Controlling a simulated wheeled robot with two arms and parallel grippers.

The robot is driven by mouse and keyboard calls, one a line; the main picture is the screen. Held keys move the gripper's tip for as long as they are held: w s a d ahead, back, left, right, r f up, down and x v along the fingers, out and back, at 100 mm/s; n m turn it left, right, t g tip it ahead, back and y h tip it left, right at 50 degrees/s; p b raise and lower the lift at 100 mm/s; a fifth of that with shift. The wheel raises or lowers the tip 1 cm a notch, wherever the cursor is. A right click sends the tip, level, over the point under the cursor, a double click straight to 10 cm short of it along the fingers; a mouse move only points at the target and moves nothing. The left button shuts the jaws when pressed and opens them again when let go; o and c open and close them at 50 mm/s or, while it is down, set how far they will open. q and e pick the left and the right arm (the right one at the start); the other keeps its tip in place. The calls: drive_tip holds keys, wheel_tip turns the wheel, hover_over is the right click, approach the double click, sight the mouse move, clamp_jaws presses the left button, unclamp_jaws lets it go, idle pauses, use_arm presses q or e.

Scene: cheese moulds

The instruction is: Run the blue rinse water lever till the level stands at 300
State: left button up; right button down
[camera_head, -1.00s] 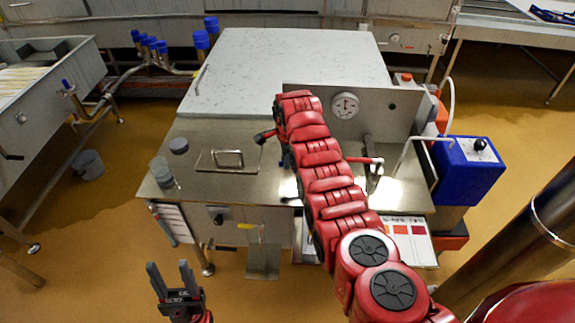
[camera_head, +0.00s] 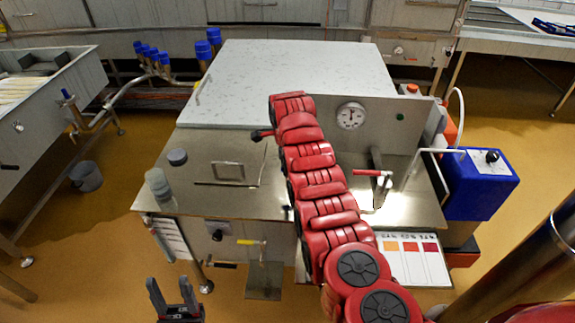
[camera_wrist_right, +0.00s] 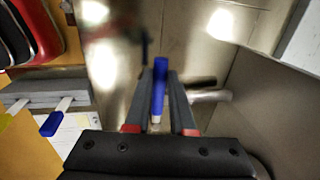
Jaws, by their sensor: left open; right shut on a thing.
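In the right wrist view my right gripper (camera_wrist_right: 160,125) is shut on a blue lever handle (camera_wrist_right: 158,88), which stands between its two fingers. In the head view the right gripper and this handle are hidden behind my red right arm. My left gripper (camera_head: 174,297) is open and empty at the bottom of the head view, in front of the steel bench and apart from it. A round white dial (camera_head: 350,115) sits on the upright steel panel; its reading is too small to tell. A second blue handle (camera_wrist_right: 50,124) shows at the lower left of the wrist view.
A red-handled lever (camera_head: 374,173) stands right of my arm. A yellow handle (camera_head: 250,242) is on the bench front. A blue box (camera_head: 482,185) stands at the right. Clear cups (camera_head: 158,183) and a hatch with a handle (camera_head: 228,172) are on the bench top (camera_head: 215,145).

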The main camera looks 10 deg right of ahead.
drive_tip(key=shift+r, duration=0.1)
drive_tip(key=c, duration=0.8)
unclamp_jaws()
drive_tip(key=shift+o, duration=0.2)
drive_tip(key=shift+r, duration=0.4)
drive_tip(key=s+r+b, duration=0.3)
drive_tip(key=r, duration=1.3)
drive_tip(key=shift+a, duration=0.35)
drive_tip(key=shift+s, duration=0.1)
